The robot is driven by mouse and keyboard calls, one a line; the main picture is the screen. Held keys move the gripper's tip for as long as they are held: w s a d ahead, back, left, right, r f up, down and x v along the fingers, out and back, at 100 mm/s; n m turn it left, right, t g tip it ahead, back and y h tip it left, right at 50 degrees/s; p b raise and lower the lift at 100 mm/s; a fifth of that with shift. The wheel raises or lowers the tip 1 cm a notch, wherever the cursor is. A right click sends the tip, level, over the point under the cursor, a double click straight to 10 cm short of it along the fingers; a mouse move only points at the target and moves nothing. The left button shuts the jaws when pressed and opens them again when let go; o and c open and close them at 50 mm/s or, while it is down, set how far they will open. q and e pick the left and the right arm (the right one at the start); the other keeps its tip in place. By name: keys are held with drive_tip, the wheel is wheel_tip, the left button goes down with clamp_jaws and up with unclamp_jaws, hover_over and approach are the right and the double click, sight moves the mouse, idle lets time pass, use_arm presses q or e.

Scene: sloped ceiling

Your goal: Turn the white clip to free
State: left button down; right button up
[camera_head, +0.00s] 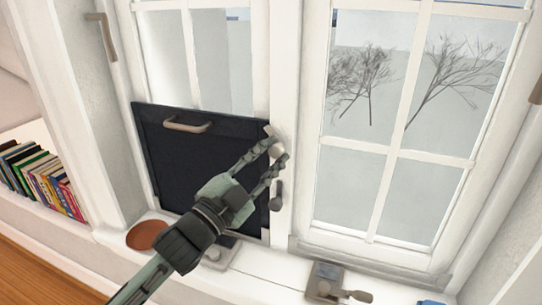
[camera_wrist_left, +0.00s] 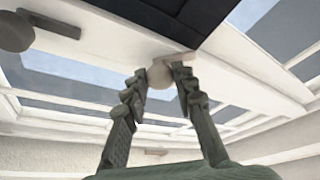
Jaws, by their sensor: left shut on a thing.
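The white clip (camera_wrist_left: 160,75) is a small pale rounded knob with a flat bar, on the white window post. In the left wrist view it sits between the fingertips of my left gripper (camera_wrist_left: 158,78), which is shut on it. Its bar lies at the edge of a dark panel; whether it overlaps the panel is unclear. In the head view my left gripper (camera_head: 274,142) reaches up from the lower left to the post at the panel's upper right corner. The fingers largely hide the clip there. My right gripper is not in view.
The dark panel (camera_head: 170,160) with a tan handle (camera_head: 187,125) covers the lower left window. A grey-brown turn piece (camera_head: 276,195) sits just below my fingers. A metal latch (camera_head: 335,283) is on the sill, with a brown round dish (camera_head: 147,235) at left.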

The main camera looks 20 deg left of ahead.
use_arm(q)
drive_tip(key=m, duration=0.2)
drive_tip(key=m+g, duration=0.1)
drive_tip(key=m, duration=0.1)
drive_tip(key=shift+a+r+g+h, duration=0.1)
drive_tip(key=shift+r+g+h, duration=0.05)
drive_tip(key=shift+g+h, duration=0.2)
drive_tip(key=shift+r+m+g, duration=0.15)
drive_tip(key=shift+m+g, duration=0.5)
drive_tip(key=shift+m, duration=1.55)
drive_tip(key=c, duration=1.2)
unclamp_jaws()
drive_tip(key=shift+v, duration=3.8)
